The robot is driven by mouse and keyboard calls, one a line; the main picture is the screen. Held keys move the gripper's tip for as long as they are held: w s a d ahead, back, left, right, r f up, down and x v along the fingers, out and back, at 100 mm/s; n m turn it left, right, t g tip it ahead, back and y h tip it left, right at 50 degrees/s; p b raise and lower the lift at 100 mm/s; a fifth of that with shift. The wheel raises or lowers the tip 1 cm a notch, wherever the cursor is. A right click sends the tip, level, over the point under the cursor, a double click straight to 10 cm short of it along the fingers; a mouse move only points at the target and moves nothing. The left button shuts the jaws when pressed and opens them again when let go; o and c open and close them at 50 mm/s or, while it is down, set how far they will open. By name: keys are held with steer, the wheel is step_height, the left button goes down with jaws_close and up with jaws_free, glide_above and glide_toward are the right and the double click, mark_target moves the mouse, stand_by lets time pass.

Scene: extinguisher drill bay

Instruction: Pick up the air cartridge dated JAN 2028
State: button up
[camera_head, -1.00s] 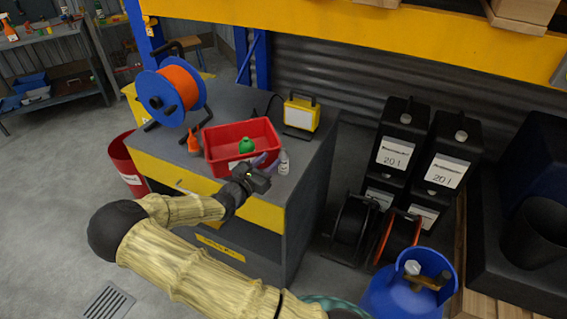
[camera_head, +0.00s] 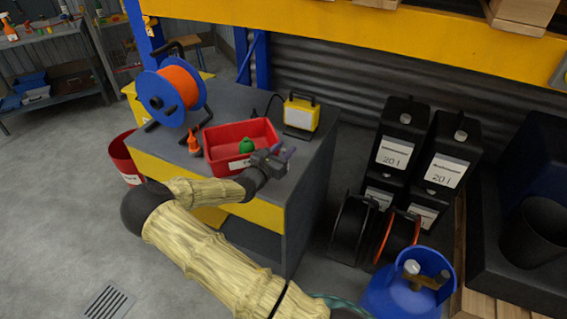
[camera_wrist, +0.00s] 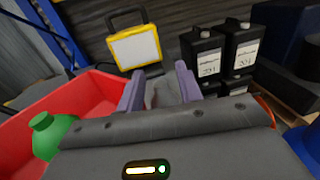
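My gripper (camera_head: 284,156) is over the right front of the workbench, beside the red bin's front right corner. In the wrist view its two purple fingers (camera_wrist: 160,90) stand apart. A pale grey shape (camera_wrist: 165,93) shows between them, probably the small grey bottle, with a gap at the left finger. In the head view the gripper mostly hides that bottle. A green rounded container (camera_head: 246,145) sits in the red bin (camera_head: 215,137); it also shows in the wrist view (camera_wrist: 48,135). An orange bottle (camera_head: 194,143) stands left of the bin. No date is readable.
A blue cable reel (camera_head: 163,92) with orange cable and a yellow work lamp (camera_head: 300,115) stand on the workbench (camera_head: 318,160). Black canisters (camera_head: 400,145), dark reels and a blue gas cylinder (camera_head: 410,285) are on the right. The bench's right side is mostly clear.

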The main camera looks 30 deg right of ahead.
stand_by(0.5)
jaws_close()
steer(key=shift+r, duration=0.1)
step_height(320, 180, up, 10)
steer(key=shift+f, duration=0.1)
stand_by(0.4)
stand_by(0.4)
